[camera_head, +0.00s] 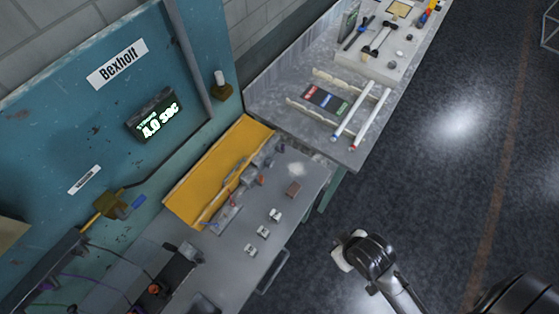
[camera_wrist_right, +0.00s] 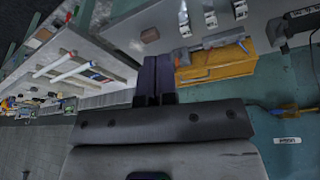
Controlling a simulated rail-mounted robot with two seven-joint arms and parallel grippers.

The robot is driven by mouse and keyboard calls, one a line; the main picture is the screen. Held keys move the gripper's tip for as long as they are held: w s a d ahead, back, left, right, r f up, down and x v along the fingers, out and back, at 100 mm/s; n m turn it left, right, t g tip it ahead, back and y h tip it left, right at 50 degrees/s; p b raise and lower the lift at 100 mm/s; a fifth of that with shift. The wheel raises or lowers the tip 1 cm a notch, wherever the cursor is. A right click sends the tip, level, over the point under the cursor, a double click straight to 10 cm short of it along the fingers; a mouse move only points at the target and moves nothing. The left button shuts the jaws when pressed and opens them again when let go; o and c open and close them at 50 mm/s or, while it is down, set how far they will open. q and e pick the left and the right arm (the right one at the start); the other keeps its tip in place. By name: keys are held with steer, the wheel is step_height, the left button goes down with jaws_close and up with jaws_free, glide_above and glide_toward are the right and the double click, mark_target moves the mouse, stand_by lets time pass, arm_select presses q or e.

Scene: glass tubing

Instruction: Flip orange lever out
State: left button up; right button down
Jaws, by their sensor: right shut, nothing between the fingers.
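A small orange part (camera_head: 262,181), probably the orange lever, shows on the grey metal fixture (camera_head: 232,208) in front of the yellow panel (camera_head: 205,178). Its exact pose is too small to tell. In the right wrist view, the fixture (camera_wrist_right: 215,42) lies right of the fingers, along the yellow panel (camera_wrist_right: 220,66). My right gripper (camera_wrist_right: 155,72) is shut and empty, with its dark fingers together. In the head view, the end of my right arm (camera_head: 362,252) is over the floor, right of the bench and apart from the fixture. My left gripper is out of view.
Several small white switches (camera_head: 264,232) and a brown block (camera_head: 293,189) sit on the grey bench. Another orange knob (camera_head: 155,289) is at lower left. A side table holds white tubes (camera_head: 370,118) on a rack. A teal wall with a timer (camera_head: 154,116) stands behind.

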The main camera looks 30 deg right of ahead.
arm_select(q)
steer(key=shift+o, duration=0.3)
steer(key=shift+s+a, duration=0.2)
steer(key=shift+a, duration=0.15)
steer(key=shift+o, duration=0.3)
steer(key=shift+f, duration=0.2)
arm_select(e)
steer(key=w+a+f+n+y+b, duration=0.2)
steer(key=w+a+f+b, duration=0.1)
steer(key=w+f+b, duration=0.5)
steer(key=w+a+f+n+y+b, duration=0.2)
steer(key=w+a+f+y+b, duration=0.15)
steer(key=w+f, duration=0.45)
arm_select(q)
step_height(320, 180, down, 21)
steer(key=b, duration=0.9)
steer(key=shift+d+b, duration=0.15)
steer(key=shift+b, duration=0.25)
arm_select(e)
steer(key=w+d+r, duration=0.1)
steer(key=w+d, duration=0.5)
steer(key=w, duration=0.4)
steer(key=w+d+r+m+y, duration=0.1)
steer(key=w+d, duration=0.5)
steer(key=w, duration=0.4)
steer(key=shift+r+g, duration=0.3)
steer(key=shift+g, duration=0.1)
